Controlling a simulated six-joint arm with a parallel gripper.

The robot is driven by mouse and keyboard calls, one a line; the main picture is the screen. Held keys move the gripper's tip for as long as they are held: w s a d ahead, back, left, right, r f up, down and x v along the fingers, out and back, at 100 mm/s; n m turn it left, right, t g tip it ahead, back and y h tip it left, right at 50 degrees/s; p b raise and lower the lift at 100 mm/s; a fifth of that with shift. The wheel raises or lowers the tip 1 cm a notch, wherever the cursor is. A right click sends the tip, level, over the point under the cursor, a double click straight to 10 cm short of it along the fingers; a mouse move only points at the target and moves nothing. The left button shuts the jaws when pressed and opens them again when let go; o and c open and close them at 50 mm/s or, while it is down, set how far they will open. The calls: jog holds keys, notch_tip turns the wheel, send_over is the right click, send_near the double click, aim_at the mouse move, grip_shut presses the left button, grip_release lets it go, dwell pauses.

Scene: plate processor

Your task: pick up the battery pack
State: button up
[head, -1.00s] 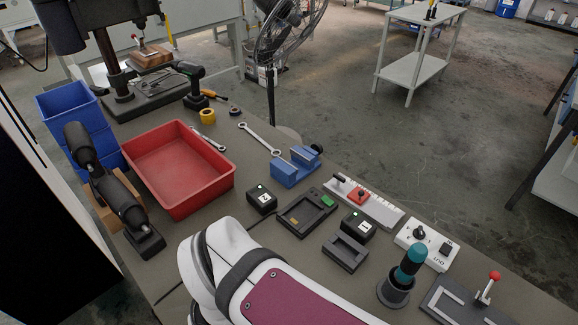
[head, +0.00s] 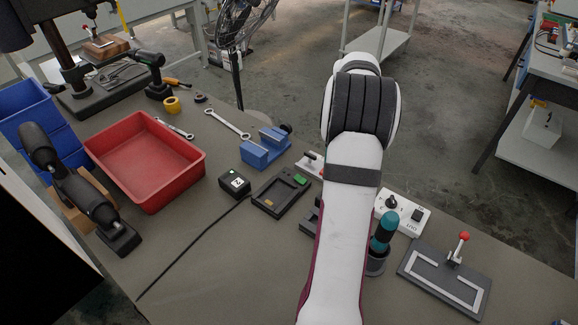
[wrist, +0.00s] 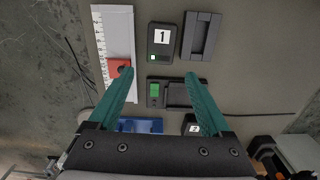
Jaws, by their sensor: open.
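Two black battery packs with numbered white labels are in view. Pack 1 (wrist: 161,47) shows in the wrist view just beyond my fingertips, with a lit green spot on it; in the head view my arm hides it. Pack 2 (head: 235,183) stands on the bench left of the black tray with a green piece (head: 282,195); in the wrist view it shows low in the picture (wrist: 191,127), partly behind my gripper. My gripper (wrist: 158,80) is open with nothing between its teal fingers, over the bench. In the head view my arm hides it.
A dark grey cradle (wrist: 202,37) lies beside pack 1. A white ruled strip with a red block (wrist: 117,68) lies on the other side. A blue vise (head: 263,148), red bin (head: 147,160), white switch box (head: 405,212) and toggle-clamp plate (head: 445,275) stand around. The bench's front left is fairly clear.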

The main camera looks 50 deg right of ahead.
jog(key=f, duration=1.5)
jog(key=shift+w+f, duration=0.2)
jog(key=shift+f, duration=0.05)
grip_shut()
jog(key=shift+r, duration=0.1)
